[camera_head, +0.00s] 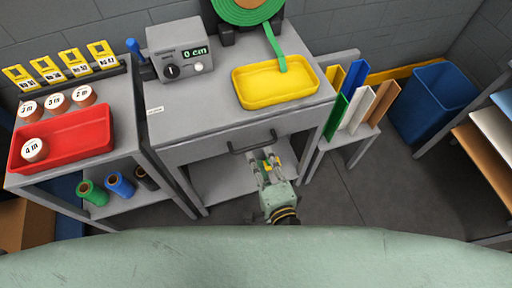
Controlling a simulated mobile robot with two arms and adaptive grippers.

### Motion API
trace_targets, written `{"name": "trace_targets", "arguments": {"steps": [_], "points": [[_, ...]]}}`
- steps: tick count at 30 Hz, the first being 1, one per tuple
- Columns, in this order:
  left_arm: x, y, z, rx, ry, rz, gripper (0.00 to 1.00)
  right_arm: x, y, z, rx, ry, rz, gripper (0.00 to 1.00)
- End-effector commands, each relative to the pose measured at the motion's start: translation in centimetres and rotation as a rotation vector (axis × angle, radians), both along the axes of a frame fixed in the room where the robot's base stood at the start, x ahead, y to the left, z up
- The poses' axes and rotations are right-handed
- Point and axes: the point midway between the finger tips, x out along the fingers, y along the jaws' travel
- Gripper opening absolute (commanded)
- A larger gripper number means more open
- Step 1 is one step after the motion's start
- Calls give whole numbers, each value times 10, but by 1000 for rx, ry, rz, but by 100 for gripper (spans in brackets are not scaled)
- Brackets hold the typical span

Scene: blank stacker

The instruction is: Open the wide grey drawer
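The wide grey drawer (205,150) is in the front of the grey workbench (190,113), under its top, and looks closed. Its dark bar handle (238,149) is on the front, right of the middle. My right gripper (263,158) is at the right end of the handle, pointing at the drawer front. Its two fingers look apart, with a small yellow part between them. I cannot tell whether the fingers touch the handle. My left gripper does not show.
A yellow tray (262,101) with a green strap end and a grey display box (180,51) reading 0 cm stand on the bench. A red tray (85,140) is on the left table. Coloured panels (357,105) stand right of the bench. Floor (365,195) is clear at right.

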Motion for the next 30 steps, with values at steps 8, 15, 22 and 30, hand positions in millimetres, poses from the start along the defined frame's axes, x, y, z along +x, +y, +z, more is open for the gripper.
{"name": "trace_targets", "arguments": {"steps": [8, 15, 22, 30], "points": [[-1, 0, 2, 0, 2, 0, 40, 43, 14, -8, -4, -1, 2, 29], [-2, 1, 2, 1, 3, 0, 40, 62, 20, -14, -6, 0, 2, 29], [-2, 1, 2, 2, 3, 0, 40, 63, 20, -14, -6, 1, 2, 29], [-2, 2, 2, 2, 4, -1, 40, 63, 20, -14, -7, 0, 2, 9]]}}
